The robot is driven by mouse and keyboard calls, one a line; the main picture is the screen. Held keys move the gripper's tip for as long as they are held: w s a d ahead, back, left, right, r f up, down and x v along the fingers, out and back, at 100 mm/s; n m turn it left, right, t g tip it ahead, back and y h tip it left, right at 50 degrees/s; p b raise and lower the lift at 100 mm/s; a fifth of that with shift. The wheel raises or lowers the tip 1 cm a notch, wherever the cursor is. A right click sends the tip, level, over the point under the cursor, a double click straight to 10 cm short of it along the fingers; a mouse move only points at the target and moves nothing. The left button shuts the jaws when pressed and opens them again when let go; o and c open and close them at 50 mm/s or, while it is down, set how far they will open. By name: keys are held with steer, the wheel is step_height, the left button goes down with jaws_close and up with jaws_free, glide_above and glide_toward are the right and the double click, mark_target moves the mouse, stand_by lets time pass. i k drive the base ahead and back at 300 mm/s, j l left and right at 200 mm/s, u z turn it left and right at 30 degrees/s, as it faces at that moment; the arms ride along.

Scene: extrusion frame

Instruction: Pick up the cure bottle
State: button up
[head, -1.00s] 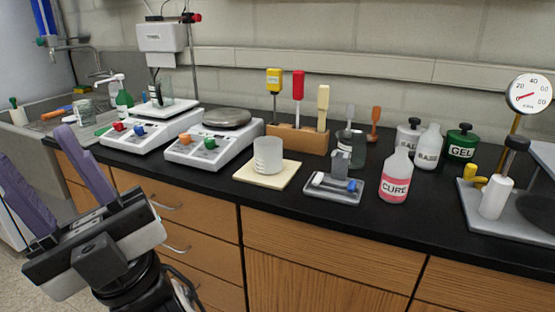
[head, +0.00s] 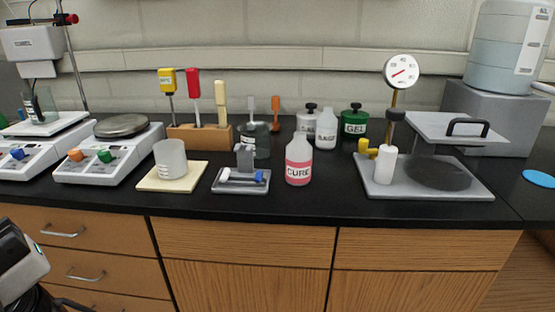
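The cure bottle (head: 298,160) stands upright on the black bench top, near the middle of the head view. It is a translucent bottle with pink contents and a label reading CURE. Only part of my gripper's body shows at the lower left edge, well to the left of the bottle and below the bench top. Its fingers are outside the picture, so I cannot see whether they are open or hold anything.
A grey tray (head: 229,188) with small items lies just left of the bottle. White base bottles and a green gel jar (head: 354,121) stand behind it. A press with a gauge (head: 402,70) stands to the right. The bench strip in front of the bottle is clear.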

mark_target(298, 161)
steer(key=i+j+u, duration=0.45)
steer(key=i+j, duration=0.3)
steer(key=j, duration=0.1)
